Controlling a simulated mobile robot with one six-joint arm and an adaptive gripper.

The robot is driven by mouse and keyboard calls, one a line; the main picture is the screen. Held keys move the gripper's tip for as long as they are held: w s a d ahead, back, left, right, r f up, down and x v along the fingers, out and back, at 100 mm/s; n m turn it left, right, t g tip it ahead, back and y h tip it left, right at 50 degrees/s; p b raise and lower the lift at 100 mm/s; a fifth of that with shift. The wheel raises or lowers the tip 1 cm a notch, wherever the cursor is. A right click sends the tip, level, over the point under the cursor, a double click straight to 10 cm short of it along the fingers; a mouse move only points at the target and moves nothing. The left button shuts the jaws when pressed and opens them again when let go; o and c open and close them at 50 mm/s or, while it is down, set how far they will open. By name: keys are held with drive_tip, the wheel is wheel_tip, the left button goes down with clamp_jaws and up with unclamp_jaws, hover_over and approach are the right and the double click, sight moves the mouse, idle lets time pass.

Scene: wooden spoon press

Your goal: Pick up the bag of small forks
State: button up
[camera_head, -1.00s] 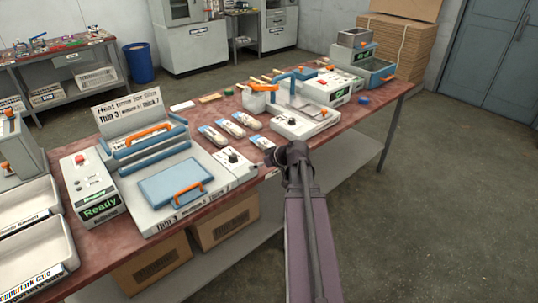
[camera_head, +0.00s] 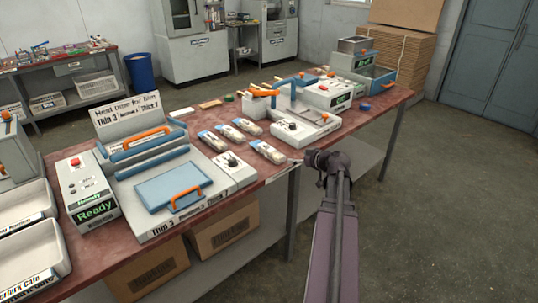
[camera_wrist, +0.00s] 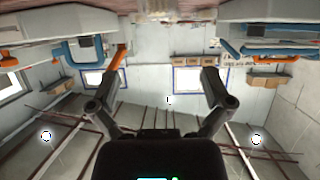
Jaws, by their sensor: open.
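Several clear bags with pale contents lie on the red-brown table between two machines: a left bag (camera_head: 212,140), a second bag (camera_head: 230,132), a back bag (camera_head: 247,127) and a front bag (camera_head: 268,152). They are too small to tell which holds small forks. My gripper (camera_head: 299,161) is at the table's front edge, to the right of the front bag and apart from it. In the wrist view my gripper (camera_wrist: 160,85) has its two fingers spread wide with nothing between them. No bag can be made out clearly there.
A heat sealer (camera_head: 165,185) with a blue plate stands left of the bags. A grey control box (camera_head: 234,166) adjoins it. A white press machine (camera_head: 306,126) stands right of the bags. A white bin of sticks (camera_head: 257,104) stands behind. Floor right of the table is clear.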

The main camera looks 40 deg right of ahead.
sight(278, 154)
drive_tip(key=shift+w+f, duration=0.1)
drive_tip(key=b+x, duration=0.3)
drive_tip(key=x, duration=0.4)
drive_tip(key=shift+f, duration=0.15)
drive_tip(key=shift+w+f, duration=0.15)
drive_tip(key=shift+w, duration=0.45)
drive_tip(key=shift+f+b+x, duration=0.2)
drive_tip(key=shift+b+x, duration=1.2)
drive_tip(key=shift+x, duration=1.25)
drive_tip(key=shift+s+d, duration=0.1)
drive_tip(key=shift+d, duration=0.05)
drive_tip(key=c, duration=0.8)
